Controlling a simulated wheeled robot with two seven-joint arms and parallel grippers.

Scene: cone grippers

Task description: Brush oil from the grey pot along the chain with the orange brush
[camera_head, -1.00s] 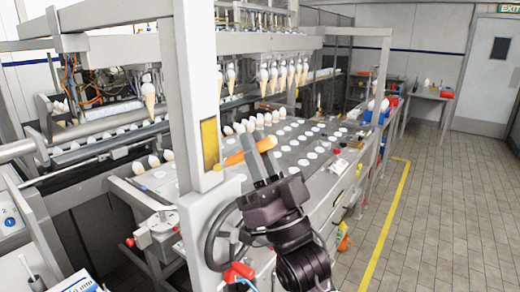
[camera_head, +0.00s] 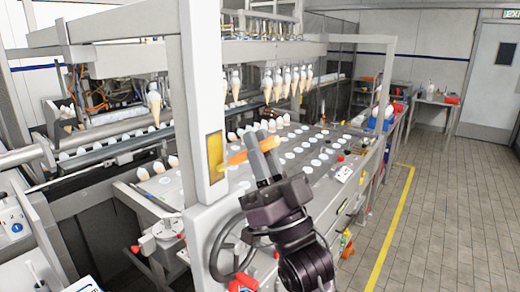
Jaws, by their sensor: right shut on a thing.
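My right gripper (camera_head: 262,155) is shut on the orange brush (camera_head: 238,157). My left gripper is not in view. I cannot pick out the grey pot with certainty; a pale holder with a thin stick (camera_head: 36,276) shows at the lower left edge. The chain cannot be told apart from the machine's rails.
The pale post (camera_head: 203,120) stands just left of my right gripper. Cones (camera_head: 275,85) hang from a bar above the plate (camera_head: 165,190). A red knob (camera_head: 243,280) is below my right arm. The tiled floor (camera_head: 440,230) at the right is clear beyond a yellow line.

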